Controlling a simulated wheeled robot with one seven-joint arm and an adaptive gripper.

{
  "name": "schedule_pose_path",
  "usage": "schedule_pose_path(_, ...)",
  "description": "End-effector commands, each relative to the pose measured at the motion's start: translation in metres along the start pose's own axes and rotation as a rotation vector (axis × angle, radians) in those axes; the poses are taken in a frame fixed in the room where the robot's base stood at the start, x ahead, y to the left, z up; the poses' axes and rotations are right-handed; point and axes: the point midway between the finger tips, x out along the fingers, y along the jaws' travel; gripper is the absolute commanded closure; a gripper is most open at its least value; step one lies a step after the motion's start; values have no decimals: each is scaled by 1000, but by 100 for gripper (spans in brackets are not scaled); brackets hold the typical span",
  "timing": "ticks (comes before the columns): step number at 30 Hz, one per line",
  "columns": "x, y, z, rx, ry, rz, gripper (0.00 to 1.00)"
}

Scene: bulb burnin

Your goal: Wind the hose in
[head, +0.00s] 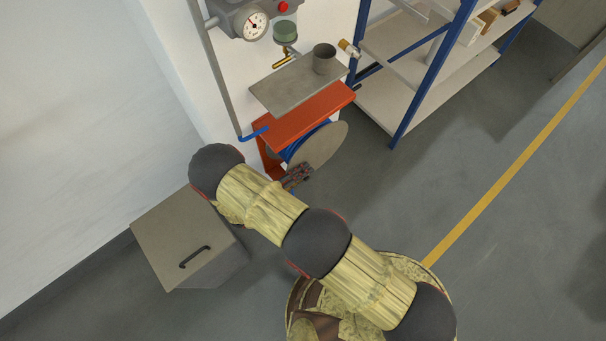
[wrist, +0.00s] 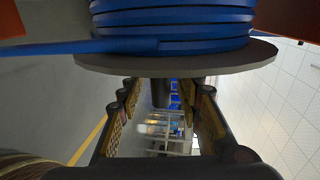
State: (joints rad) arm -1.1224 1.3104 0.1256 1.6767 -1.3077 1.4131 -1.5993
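The hose reel shows in the head view as a grey round flange (head: 322,146) with blue hose behind it, under an orange bracket (head: 305,113). In the wrist view the blue hose (wrist: 175,20) lies in several turns on the drum, and a length runs off to the left. The flange edge (wrist: 180,56) crosses below it. A dark stub like a crank handle (wrist: 161,92) sticks out from the flange. My gripper (wrist: 168,102) is open, its fingers on either side of the stub with gaps showing. In the head view my gripper (head: 297,176) is at the flange's lower left, partly hidden by my arm.
A grey shelf (head: 285,88) with a dark cup (head: 324,58) sits above the bracket. A gauge (head: 254,26) is on the wall. A grey box with a handle (head: 170,225) stands on the floor at left. Blue-posted shelving (head: 430,75) stands right; the floor beyond is clear.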

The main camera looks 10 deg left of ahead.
Motion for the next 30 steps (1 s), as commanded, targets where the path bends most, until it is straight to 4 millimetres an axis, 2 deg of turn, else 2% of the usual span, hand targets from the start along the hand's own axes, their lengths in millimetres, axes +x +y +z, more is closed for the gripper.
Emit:
schedule_pose_path(6, 0, 0, 0, 0, -1, 0, 66)
schedule_pose_path(24, 0, 0, 0, 0, 0, 0, 100)
schedule_pose_path(30, 0, 0, 0, 0, 0, 0, 100)
